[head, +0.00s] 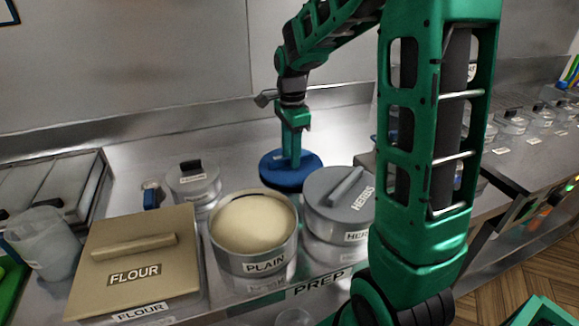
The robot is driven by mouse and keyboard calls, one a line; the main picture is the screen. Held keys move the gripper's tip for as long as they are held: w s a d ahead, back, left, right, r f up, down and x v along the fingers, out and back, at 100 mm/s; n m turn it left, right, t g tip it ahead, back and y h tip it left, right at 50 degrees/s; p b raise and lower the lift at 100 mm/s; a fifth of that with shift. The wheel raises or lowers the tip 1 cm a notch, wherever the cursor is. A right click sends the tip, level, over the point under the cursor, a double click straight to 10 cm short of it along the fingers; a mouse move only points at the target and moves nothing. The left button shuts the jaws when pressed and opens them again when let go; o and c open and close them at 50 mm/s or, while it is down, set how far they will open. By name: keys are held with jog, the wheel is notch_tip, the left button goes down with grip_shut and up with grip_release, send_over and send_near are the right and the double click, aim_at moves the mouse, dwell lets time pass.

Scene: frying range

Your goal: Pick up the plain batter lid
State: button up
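The pot labelled PLAIN (265,267) stands uncovered at the front of the counter, with pale batter (253,222) inside. A round blue lid (312,163) is behind it, between it and the grey-lidded HERBS pot. No lettering on the blue lid is readable.
The HERBS pot (335,252) stands close on the right. A FLOUR box (135,285) with a tan lid and a clear lidded container (193,185) are on the left. A wall (150,60) rises behind the counter. Several small containers stand at the far right.

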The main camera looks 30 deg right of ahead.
jog(key=shift+f, duration=0.15)
grip_shut()
